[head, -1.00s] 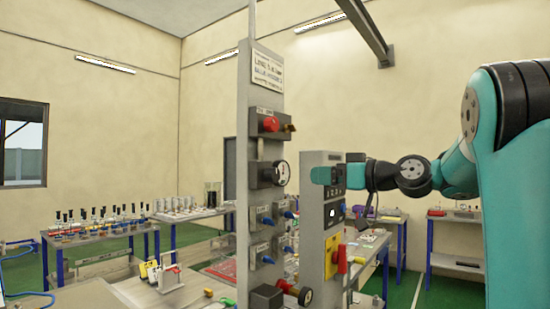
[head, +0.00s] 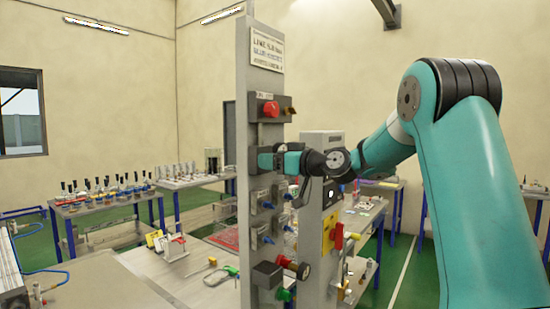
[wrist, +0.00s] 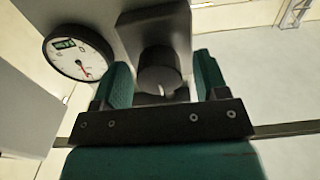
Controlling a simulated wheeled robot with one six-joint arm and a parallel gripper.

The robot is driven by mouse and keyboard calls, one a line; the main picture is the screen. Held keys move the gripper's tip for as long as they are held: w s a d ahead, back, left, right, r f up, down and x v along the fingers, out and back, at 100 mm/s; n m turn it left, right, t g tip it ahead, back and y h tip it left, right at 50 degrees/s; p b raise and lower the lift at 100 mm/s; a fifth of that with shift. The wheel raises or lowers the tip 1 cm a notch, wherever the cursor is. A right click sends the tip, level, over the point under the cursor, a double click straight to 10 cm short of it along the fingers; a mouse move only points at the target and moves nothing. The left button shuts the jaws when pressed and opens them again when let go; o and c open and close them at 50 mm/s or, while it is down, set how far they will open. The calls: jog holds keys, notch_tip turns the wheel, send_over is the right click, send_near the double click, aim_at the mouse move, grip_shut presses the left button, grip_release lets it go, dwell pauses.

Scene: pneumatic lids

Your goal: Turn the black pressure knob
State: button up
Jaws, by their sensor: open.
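The black pressure knob (wrist: 158,80) shows in the wrist view, round with a short white mark, on a dark square block (wrist: 155,27). My gripper (wrist: 162,68) is open, with one teal finger on each side of the knob. There seems to be a gap at both sides, and I cannot tell whether either finger touches. In the head view my gripper (head: 268,160) is at the grey upright panel (head: 258,70), at mid height, and hides the knob. A round white pressure gauge (wrist: 79,52) with a red needle sits left of the knob in the wrist view.
A red button (head: 271,109) sits above my gripper on the panel. Several blue-tipped fittings (head: 266,204) and a red knob (head: 283,262) are below. A second grey post (head: 322,150) stands close on the right. Tables with parts stand behind.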

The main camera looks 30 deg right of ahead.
jog(key=c, duration=0.9)
jog(key=shift+m, duration=0.3)
jog(key=m+b, duration=0.1)
jog(key=m, duration=0.3)
jog(key=shift+d, duration=0.1)
jog(key=shift+m, duration=2.4)
jog(key=o, duration=0.9)
